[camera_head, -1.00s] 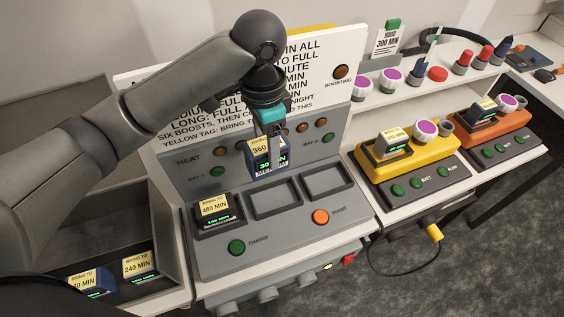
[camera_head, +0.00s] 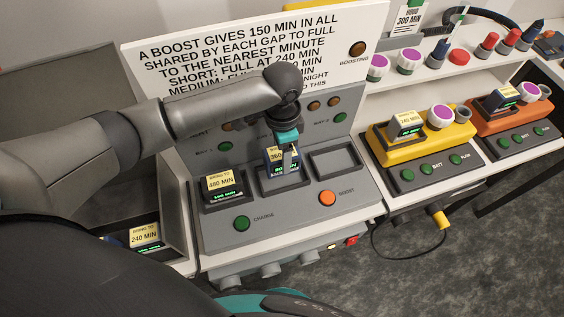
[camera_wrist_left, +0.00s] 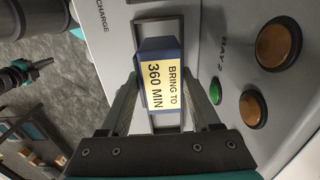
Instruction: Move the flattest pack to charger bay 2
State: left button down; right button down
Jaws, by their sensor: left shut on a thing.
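My left gripper (camera_head: 287,146) is shut on a blue pack (camera_head: 272,168) with a yellow tag reading "BRING TO 360 MIN". The pack is at the middle recess (camera_head: 286,188) of the grey charger; I cannot tell whether it is fully seated. In the left wrist view the pack (camera_wrist_left: 160,82) is upright between the two fingers (camera_wrist_left: 162,100), and a "BAY 2" label shows beside it. A black pack (camera_head: 222,188) tagged 480 MIN sits in the left recess. The right recess (camera_head: 334,160) is empty. My right gripper is not in view.
A pack (camera_head: 145,236) tagged 240 MIN stands in the tray at lower left, with another partly hidden beside it. A green charge button (camera_head: 241,223) and an orange boost button (camera_head: 327,197) are on the charger front. Yellow (camera_head: 425,140) and orange (camera_head: 505,116) devices stand to the right.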

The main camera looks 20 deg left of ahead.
pick_arm(q)
jog(key=shift+f, duration=2.15)
jog(key=shift+f+b, duration=0.15)
jog(key=shift+b, duration=0.15)
jog(key=shift+c, duration=0.6)
grip_release()
notch_tip(320, 180, up, 12)
jog(key=shift+r+p, duration=0.15)
jog(key=shift+p, duration=0.35)
